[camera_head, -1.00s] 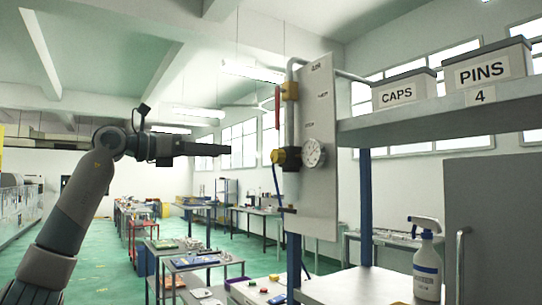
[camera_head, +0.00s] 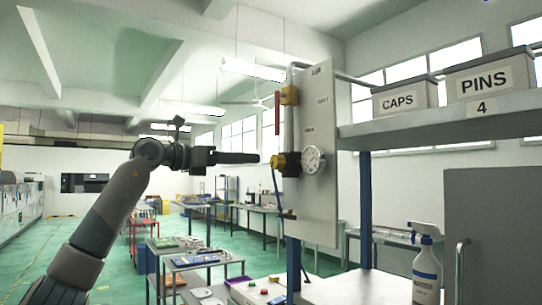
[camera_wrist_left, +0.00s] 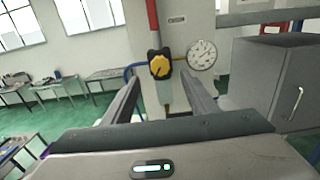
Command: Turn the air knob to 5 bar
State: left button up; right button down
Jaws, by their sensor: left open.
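The air knob (camera_head: 278,161) is yellow and sits on a dark regulator on the left side of a grey panel (camera_head: 319,205). A round white pressure gauge (camera_head: 313,159) is beside it; its reading is too small to tell. My left gripper (camera_head: 258,158) points at the knob from the left, a little short of it. In the left wrist view its two fingers are apart, and the knob (camera_wrist_left: 160,64) shows beyond and between them, with the gauge (camera_wrist_left: 202,55) to the right. Nothing is between the fingers. My right gripper is not in view.
A red handle (camera_head: 277,113) and yellow valve (camera_head: 289,95) are above the knob. A blue hose (camera_head: 276,190) hangs below it. A shelf (camera_head: 440,127) with CAPS (camera_head: 404,96) and PINS (camera_head: 490,78) boxes is at the right. A spray bottle (camera_head: 426,270) stands below.

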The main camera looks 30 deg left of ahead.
aim_at(273, 160)
pick_arm(q)
jog(key=p+x, duration=0.3)
jog(key=x, duration=0.5)
jog(key=shift+w+d+r, duration=0.1)
jog(key=shift+w, duration=0.1)
jog(key=shift+w+d+p, duration=0.25)
jog(key=shift+w+p, duration=0.2)
jog(key=shift+w, duration=0.1)
jog(key=c, duration=1)
